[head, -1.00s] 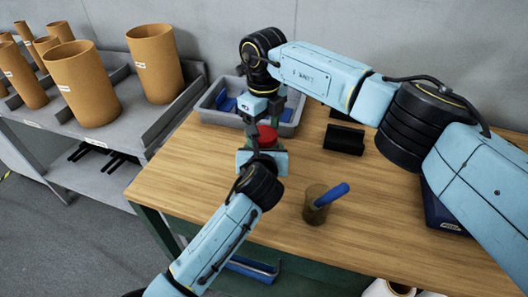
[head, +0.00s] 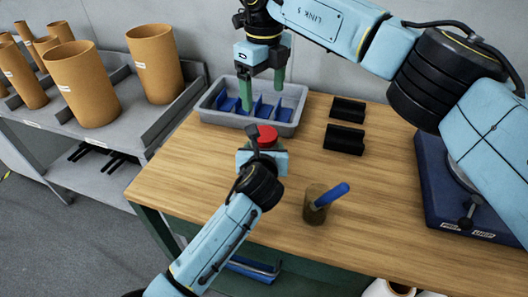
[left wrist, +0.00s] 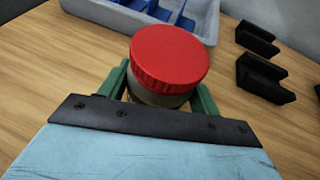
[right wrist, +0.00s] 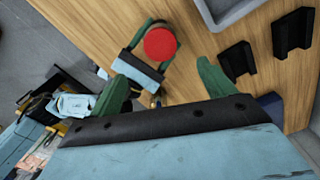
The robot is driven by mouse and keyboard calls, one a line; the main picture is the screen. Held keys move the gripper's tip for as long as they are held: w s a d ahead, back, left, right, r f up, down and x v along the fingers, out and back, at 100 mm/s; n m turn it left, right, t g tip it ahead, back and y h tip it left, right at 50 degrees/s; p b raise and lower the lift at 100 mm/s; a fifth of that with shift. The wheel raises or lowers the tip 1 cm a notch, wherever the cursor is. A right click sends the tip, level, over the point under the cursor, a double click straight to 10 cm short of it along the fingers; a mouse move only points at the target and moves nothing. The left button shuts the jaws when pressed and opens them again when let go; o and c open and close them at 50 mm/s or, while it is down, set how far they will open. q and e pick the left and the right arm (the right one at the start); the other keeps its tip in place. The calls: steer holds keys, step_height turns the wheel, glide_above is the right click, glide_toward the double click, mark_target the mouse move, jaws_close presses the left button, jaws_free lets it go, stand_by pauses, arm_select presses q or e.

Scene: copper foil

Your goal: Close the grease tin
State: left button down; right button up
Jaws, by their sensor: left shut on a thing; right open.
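The grease tin (left wrist: 158,97) has a grey body and a red lid (left wrist: 169,58), which sits on top of it in the left wrist view. The lid also shows in the head view (head: 267,136) and in the right wrist view (right wrist: 160,43). My left gripper (left wrist: 160,85) is shut on the tin's body, one green finger on each side, at the table. My right gripper (head: 262,92) is open and empty, raised above and behind the tin near the grey bin. Whether the lid is fully seated, I cannot tell.
A grey bin (head: 212,113) with blue dividers stands behind the tin. Two black holders (head: 345,138) are to its right. A brown cup (head: 315,210) with a blue-handled tool stands in front on the wooden table (head: 390,220).

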steer(key=shift+r, duration=0.65)
arm_select(q)
steer(key=shift+c, duration=1.3)
jaws_free()
steer(key=p+v, duration=0.3)
steer(key=v, duration=1)
steer(key=shift+s+p, duration=0.15)
steer(key=shift+p, duration=0.15)
arm_select(e)
step_height(320, 180, up, 4)
steer(key=shift+f, duration=0.2)
